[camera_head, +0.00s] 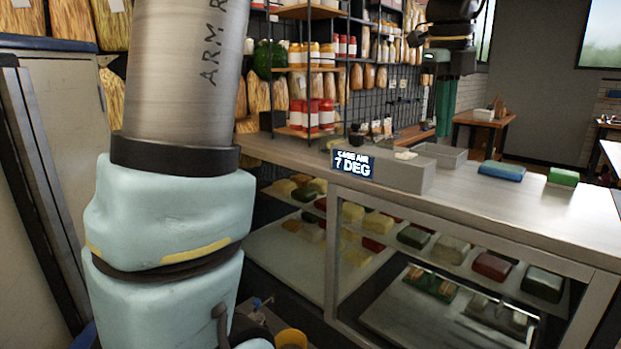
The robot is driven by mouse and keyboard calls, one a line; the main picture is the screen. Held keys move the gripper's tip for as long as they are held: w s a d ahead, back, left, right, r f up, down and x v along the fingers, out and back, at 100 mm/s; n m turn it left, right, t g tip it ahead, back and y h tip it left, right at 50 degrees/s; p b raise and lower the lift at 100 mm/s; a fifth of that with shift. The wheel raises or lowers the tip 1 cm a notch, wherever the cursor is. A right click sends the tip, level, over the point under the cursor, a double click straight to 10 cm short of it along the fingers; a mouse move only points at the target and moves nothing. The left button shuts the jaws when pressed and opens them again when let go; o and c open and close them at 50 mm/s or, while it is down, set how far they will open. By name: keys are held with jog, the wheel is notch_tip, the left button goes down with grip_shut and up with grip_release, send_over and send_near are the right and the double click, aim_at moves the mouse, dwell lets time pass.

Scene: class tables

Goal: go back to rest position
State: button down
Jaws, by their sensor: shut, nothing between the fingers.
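My arm (178,190) fills the left side of the head view, with a bare metal tube above and pale blue joint housings below. The tube runs out of the top of the picture.
A steel-topped counter (470,200) crosses the right side, with wrapped packs in the case below. A sign (353,164), a grey tray (440,155), a blue pack (502,171) and a green pack (563,177) sit on top. Stocked shelves (310,70) stand behind; a pale cabinet (60,95) is left.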

jog(key=w+a+f+n+b, duration=0.2)
jog(key=w+a+f+n, duration=0.2)
jog(key=a+f+n, duration=1.05)
jog(key=s+a+f+n, duration=0.3)
jog(key=a+f+n, duration=0.4)
jog(key=n, duration=0.1)
jog(key=s+a+f+n+b, duration=0.1)
jog(key=s+a+f+n, duration=0.3)
jog(key=a+f+n, duration=0.2)
jog(key=a+n, duration=0.2)
jog(key=n, duration=0.1)
jog(key=shift+s+a+f+y, duration=0.2)
jog(key=shift+f+y, duration=0.15)
jog(key=shift+y, duration=0.05)
